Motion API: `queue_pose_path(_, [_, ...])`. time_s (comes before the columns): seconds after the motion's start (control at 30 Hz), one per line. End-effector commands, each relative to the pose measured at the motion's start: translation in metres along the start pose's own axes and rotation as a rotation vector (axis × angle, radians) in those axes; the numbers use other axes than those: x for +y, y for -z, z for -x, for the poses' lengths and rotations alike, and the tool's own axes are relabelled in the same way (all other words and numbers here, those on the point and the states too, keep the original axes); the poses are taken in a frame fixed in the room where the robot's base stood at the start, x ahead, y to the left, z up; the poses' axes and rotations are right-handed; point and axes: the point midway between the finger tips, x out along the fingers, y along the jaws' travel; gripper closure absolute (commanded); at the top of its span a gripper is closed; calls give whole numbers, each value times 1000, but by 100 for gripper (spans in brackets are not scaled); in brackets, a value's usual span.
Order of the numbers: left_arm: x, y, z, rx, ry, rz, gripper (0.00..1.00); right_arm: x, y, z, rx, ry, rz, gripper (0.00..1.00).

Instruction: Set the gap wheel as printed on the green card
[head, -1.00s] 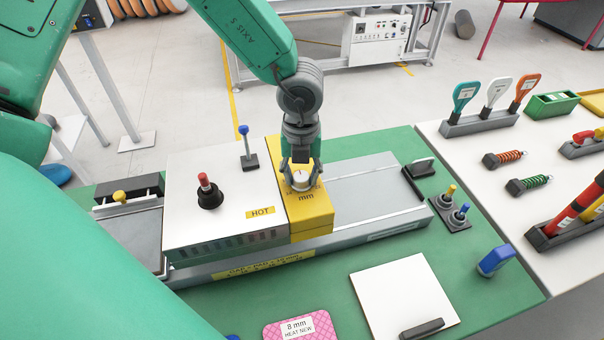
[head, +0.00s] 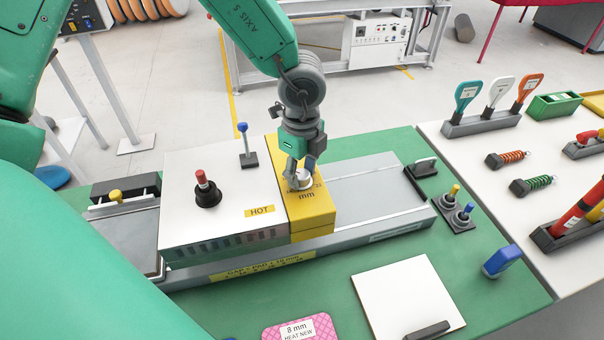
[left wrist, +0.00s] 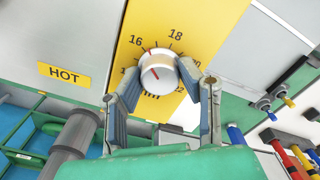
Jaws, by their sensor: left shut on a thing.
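The gap wheel (head: 302,182) is a small white-faced knob on the yellow mm panel (head: 315,222). My left gripper (head: 301,171) comes down from above and is shut on it, hiding part of it. In the left wrist view, the two fingers flank the wheel (left wrist: 158,75), and a scale around it shows 16, 18 and a partly covered 22. A short red line on its face slants up-left, roughly towards 16. A pink card (head: 297,330) at the bottom edge reads "8 mm HEAT NEW". I see no green card. My right gripper is not in view.
A white box marked HOT (head: 230,190) with a red-topped knob (head: 206,188) and a blue-topped lever (head: 245,145) adjoins the panel on the left. A white board (head: 405,295) lies in front.

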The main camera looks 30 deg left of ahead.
Motion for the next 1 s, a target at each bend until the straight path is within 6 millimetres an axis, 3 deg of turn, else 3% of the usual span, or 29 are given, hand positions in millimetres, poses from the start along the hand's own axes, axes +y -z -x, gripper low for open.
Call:
queue_pose_path(0.33, [-3,0,1,0,8,149,97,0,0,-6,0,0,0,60])
queue_pose_path(0.9, [-3,0,1,1,8,177,97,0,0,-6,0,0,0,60])
queue_pose_path(0.93, [-3,0,1,1,8,177,61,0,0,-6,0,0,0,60])
queue_pose_path(0.97, [-3,0,1,1,7,177,50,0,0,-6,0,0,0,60])
queue_pose_path(1.0, [-3,0,1,1,7,177,48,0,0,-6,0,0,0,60])
